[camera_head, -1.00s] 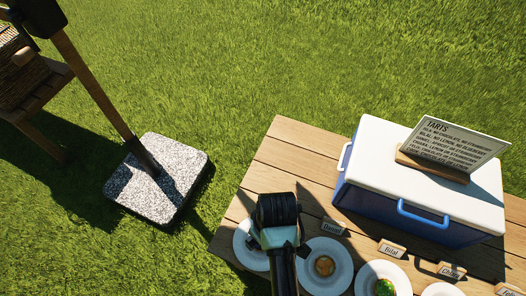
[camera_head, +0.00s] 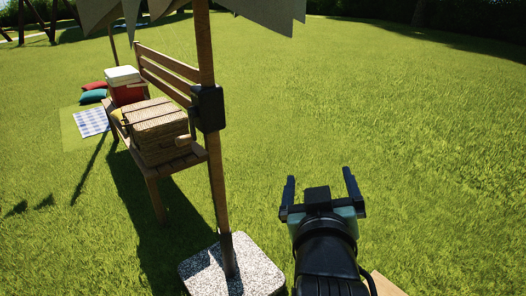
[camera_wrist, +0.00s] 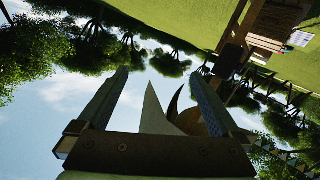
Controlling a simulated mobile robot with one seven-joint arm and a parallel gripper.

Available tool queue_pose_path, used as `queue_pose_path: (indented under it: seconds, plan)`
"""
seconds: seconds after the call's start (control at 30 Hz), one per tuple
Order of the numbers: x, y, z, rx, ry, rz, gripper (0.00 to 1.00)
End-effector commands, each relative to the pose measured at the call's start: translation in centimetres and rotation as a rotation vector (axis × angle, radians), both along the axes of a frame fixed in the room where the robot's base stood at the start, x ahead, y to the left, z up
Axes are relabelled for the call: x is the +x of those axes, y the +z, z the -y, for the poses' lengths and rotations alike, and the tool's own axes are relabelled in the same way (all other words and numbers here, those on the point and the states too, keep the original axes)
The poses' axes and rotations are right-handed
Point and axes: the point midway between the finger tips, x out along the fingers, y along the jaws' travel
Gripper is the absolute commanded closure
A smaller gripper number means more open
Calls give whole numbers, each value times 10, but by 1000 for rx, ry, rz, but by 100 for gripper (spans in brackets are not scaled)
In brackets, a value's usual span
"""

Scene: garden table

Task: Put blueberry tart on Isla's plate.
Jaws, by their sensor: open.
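No blueberry tart and no plate shows in either view now, so Isla's plate is out of sight. My gripper (camera_head: 320,182) is open and empty, raised in front of the grass in the head view. In the wrist view my gripper (camera_wrist: 158,76) has its two fingers wide apart, pointing up toward trees and sky. Only a small corner of the wooden table (camera_head: 386,286) shows, at the bottom edge of the head view.
A wooden post (camera_head: 219,190) stands in a speckled stone base (camera_head: 205,272) left of my gripper. Behind it is a bench (camera_head: 180,165) with a wicker basket (camera_head: 153,118) and a red-and-white cooler (camera_head: 127,94). Open grass (camera_head: 430,130) lies to the right.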

Motion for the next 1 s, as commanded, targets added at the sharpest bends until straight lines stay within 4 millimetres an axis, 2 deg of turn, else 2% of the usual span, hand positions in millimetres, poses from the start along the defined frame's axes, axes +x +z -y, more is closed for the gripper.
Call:
queue_pose_path:
  seconds: [0.03, 0.07, 0.1, 0.2, 0.3, 0.33, 0.4, 0.53, 0.83, 1.0]
  plan:
    - [-3, 53, -16, 12, 25, 146, 0]
    - [-8, 82, -24, 23, 38, 231, 0]
    - [-18, 120, -35, 41, 58, 340, 0]
    - [-52, 200, -60, 92, 116, 592, 0]
    - [-91, 256, -76, 140, 169, 788, 0]
    - [-101, 268, -80, 153, 184, 833, 0]
    - [-121, 289, -85, 175, 210, 917, 0]
    - [-140, 306, -90, 196, 233, 990, 0]
    - [-141, 307, -90, 197, 235, 994, 0]
    - [-141, 322, -90, 196, 235, 992, 0]
